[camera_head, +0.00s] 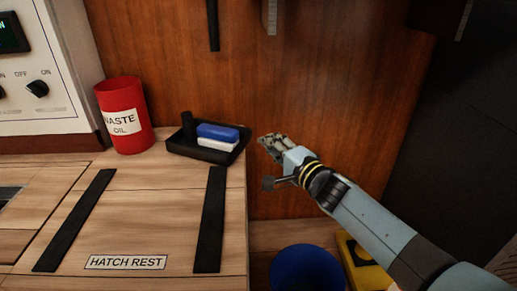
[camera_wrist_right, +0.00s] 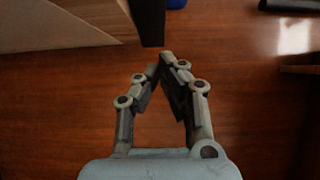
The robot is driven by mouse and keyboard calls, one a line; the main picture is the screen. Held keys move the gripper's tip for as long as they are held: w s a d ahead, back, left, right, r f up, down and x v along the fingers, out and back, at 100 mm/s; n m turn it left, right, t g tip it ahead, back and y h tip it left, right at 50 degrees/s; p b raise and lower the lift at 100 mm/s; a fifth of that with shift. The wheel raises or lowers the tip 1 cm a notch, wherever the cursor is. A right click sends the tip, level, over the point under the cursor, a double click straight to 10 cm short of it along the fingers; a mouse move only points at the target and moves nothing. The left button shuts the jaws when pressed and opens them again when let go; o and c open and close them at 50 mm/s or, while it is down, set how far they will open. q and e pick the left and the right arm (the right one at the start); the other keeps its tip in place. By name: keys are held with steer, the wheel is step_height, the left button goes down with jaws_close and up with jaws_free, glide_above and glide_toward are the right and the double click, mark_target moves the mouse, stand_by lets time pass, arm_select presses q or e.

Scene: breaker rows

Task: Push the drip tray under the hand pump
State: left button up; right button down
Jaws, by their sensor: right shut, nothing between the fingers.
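A shallow black tray (camera_head: 184,151) sits at the back right corner of the wooden counter, holding a blue block, a white block and a short black upright piece. I cannot tell whether it is the drip tray. No hand pump can be made out. My right gripper (camera_head: 264,138) is shut and empty, just right of the tray and past the counter's right edge, with a gap between them. In the right wrist view its fingertips (camera_wrist_right: 160,62) meet, pointing toward a dark bar-like thing (camera_wrist_right: 148,22). My left gripper is not in view.
A red waste oil can (camera_head: 124,132) stands left of the tray. Black strips (camera_head: 210,222) flank the hatch rest label (camera_head: 126,262). A blue round container (camera_head: 305,270) and a yellow thing (camera_head: 360,265) are low under my right arm. A wooden wall stands behind.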

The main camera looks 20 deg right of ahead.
mark_target(245, 139)
steer(key=shift+w+a+b, duration=0.25)
steer(key=shift+w+a, duration=0.1)
steer(key=shift+a, duration=0.3)
steer(key=shift+w+a+b, duration=0.2)
steer(key=shift+w+a, duration=0.15)
steer(key=shift+a, duration=0.3)
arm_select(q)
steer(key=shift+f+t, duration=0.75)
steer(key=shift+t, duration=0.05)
arm_select(e)
steer(key=shift+r, duration=0.1)
steer(key=shift+w+a+r+p, duration=0.15)
steer(key=shift+w+a+p, duration=0.25)
steer(key=shift+a+p, duration=0.2)
steer(key=shift+w+a, duration=0.15)
steer(key=shift+a, duration=0.15)
steer(key=shift+w+a+f, duration=0.1)
steer(key=shift+a+f, duration=0.1)
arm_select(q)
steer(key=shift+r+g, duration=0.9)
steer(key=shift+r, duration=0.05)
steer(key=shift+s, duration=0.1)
